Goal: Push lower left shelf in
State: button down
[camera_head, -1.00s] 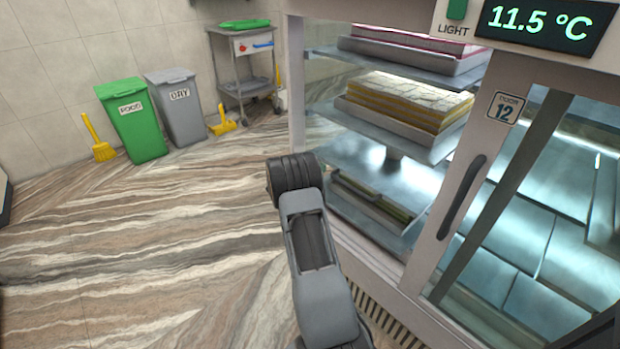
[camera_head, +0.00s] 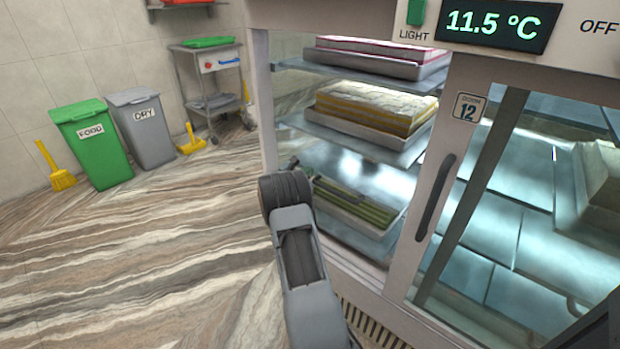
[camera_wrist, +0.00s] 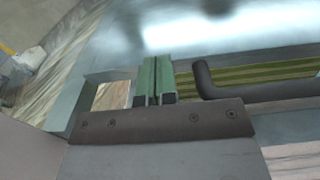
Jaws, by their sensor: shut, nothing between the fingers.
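The lower left shelf (camera_head: 362,168) is a shiny steel plate inside the glass-fronted cabinet, below the yellow layered sweets. It fills the top of the wrist view (camera_wrist: 190,30) as a bright surface. A tray of green striped sweets (camera_head: 358,208) lies below it, and their green stripes also show in the wrist view (camera_wrist: 255,78). My gripper (camera_wrist: 153,66) has its two green fingers shut together and empty, with the tips at the shelf's near edge. I cannot tell whether they touch it.
The cabinet door with its dark handle (camera_head: 435,198) stands right of the shelves. A tray of yellow layered sweets (camera_head: 375,108) sits above. A green bin (camera_head: 92,145), a grey bin (camera_head: 143,125) and a trolley (camera_head: 208,75) stand far left.

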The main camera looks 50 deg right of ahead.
jog(key=shift+d+r, duration=0.25)
jog(key=shift+r, duration=0.05)
jog(key=a+p, duration=0.3)
jog(key=a, duration=1.2)
jog(key=s+a+r+m+g+y+p, duration=0.1)
jog(key=s+a+r+m+y+p, duration=0.2)
jog(key=r, duration=0.4)
jog(key=s+a+r+m+g+y+p, duration=0.1)
jog(key=s+a+r+m+p, duration=0.2)
jog(key=r+p, duration=0.35)
jog(key=s+a+r+m+g+y+p, duration=0.1)
jog(key=s+a+r+m+y+p, duration=0.2)
jog(key=r, duration=0.4)
jog(key=s+a+r+m+t+y+p, duration=0.2)
jog(key=s+a+r+m+y+p, duration=0.2)
jog(key=s+a+r+p, duration=0.3)
jog(key=s+a+r+m+t+y+p, duration=0.3)
jog(key=s+a+r+m+y+p, duration=0.2)
jog(key=a+r+p, duration=0.5)
jog(key=s+a+r+y, duration=0.2)
jog(key=a, duration=0.2)
jog(key=shift+r+m+t, duration=0.3)
jog(key=shift+r, duration=0.05)
